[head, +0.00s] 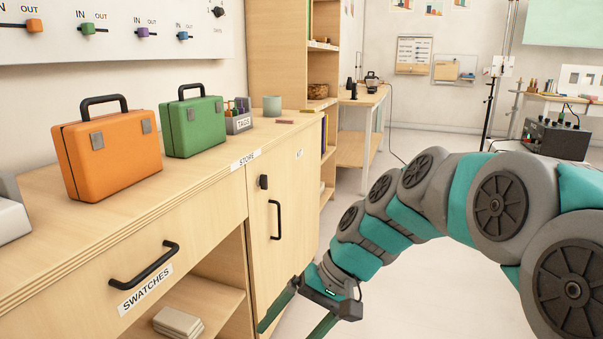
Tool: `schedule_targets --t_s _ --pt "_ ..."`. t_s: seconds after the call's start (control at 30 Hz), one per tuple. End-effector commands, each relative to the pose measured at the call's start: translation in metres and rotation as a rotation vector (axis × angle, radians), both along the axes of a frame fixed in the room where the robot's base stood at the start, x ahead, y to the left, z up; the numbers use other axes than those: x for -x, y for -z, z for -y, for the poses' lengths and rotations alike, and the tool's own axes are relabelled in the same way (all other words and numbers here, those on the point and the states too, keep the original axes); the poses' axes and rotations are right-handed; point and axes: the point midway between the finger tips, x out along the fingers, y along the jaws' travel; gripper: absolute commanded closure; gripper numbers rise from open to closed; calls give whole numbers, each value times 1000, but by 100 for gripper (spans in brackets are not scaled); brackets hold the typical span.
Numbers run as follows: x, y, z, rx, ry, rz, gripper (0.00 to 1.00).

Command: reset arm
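My arm (440,190) reaches in from the right edge, bending down toward the middle bottom of the head view. My gripper (292,328) is low, in front of the cabinet door marked KIT (285,185). Its two teal fingers are spread apart, with nothing seen between them. The right fingertip is cut off by the bottom edge of the picture. The left finger shows close to the cabinet's lower edge; I cannot tell whether it touches.
An orange case (107,155), a green case (192,126), a TAGS holder (238,118) and a cup (272,106) stand on the counter (60,262). The SWATCHES drawer handle (145,265) and door handle (275,220) stick out. Floor is clear beyond my arm.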

Motion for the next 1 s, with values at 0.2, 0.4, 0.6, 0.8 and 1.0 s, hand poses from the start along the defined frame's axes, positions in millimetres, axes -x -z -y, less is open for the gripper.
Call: schedule_targets --t_s 0.2,0.4,0.6,0.8,1.0 --pt "84 35 59 240 -32 -7 10" --pt "151 63 119 445 -46 -19 10" --pt "193 79 160 573 -49 -37 10" --pt "204 83 171 607 -49 -41 10" --pt "204 83 170 606 -49 -40 10"
